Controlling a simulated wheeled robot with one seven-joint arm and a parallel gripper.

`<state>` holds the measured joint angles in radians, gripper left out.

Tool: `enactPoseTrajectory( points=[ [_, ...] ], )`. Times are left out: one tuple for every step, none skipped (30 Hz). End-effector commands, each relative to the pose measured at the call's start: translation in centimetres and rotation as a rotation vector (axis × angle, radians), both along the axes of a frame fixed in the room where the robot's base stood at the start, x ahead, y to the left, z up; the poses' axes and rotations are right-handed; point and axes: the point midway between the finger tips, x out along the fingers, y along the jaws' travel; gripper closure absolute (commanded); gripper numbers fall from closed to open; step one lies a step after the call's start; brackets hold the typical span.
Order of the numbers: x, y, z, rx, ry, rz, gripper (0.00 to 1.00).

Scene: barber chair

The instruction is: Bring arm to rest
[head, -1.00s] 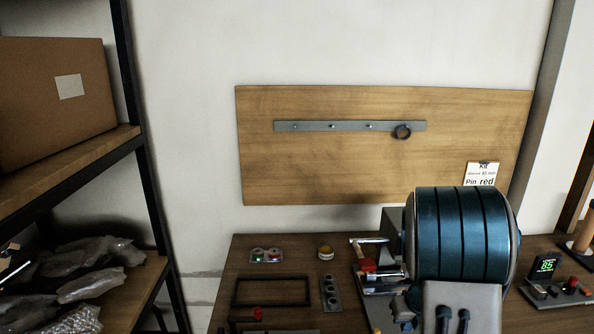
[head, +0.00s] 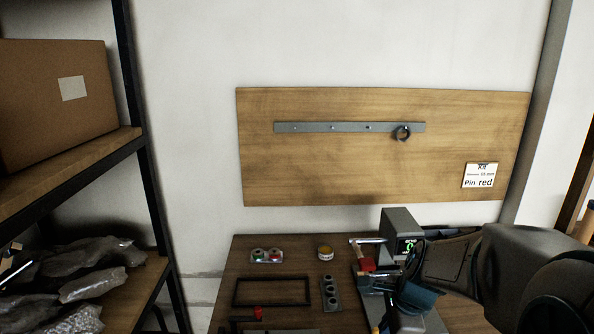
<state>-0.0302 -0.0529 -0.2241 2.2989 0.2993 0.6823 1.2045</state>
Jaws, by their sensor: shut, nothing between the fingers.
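My dark grey arm (head: 540,262) comes in from the lower right and reaches left over the right part of the bench. I cannot make out my gripper or its fingers in the head view. A small blue curved part (head: 416,297) shows below the arm's far end; I cannot tell what it belongs to.
A grey box (head: 397,221) stands behind. A shelf (head: 130,140) is at left.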

Motion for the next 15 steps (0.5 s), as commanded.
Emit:
enactPoseTrajectory(
  points=[
    [-1.1, 0.6, 1.0, -0.036, -0.028, 0.127, 1.0],
    [-1.8, 0.9, 1.5, -0.059, -0.041, 0.208, 1.0],
    [-2.7, 1.3, 2.1, -0.093, -0.059, 0.317, 1.0],
    [-3.4, 1.6, 2.5, -0.118, -0.069, 0.396, 1.0],
    [-4.1, 1.9, 2.8, -0.145, -0.082, 0.477, 1.0],
    [-5.0, 2.1, 3.3, -0.182, -0.097, 0.581, 1.0],
    [-5.7, 2.4, 3.6, -0.21, -0.106, 0.661, 1.0],
    [-6.4, 2.5, 4.0, -0.24, -0.117, 0.74, 1.0],
    [-7.3, 2.8, 4.3, -0.28, -0.128, 0.845, 1.0],
    [-8.0, 2.9, 4.6, -0.311, -0.136, 0.921, 1.0],
    [-8.7, 3.0, 4.8, -0.341, -0.143, 0.994, 1.0],
    [-9.5, 3.1, 5.0, -0.379, -0.149, 1.088, 1.0],
    [-10.1, 3.2, 5.2, -0.407, -0.153, 1.153, 1.0],
    [-10.6, 3.2, 5.4, -0.433, -0.156, 1.213, 1.0],
    [-11.3, 3.3, 5.5, -0.464, -0.156, 1.287, 1.0]
  ],
)
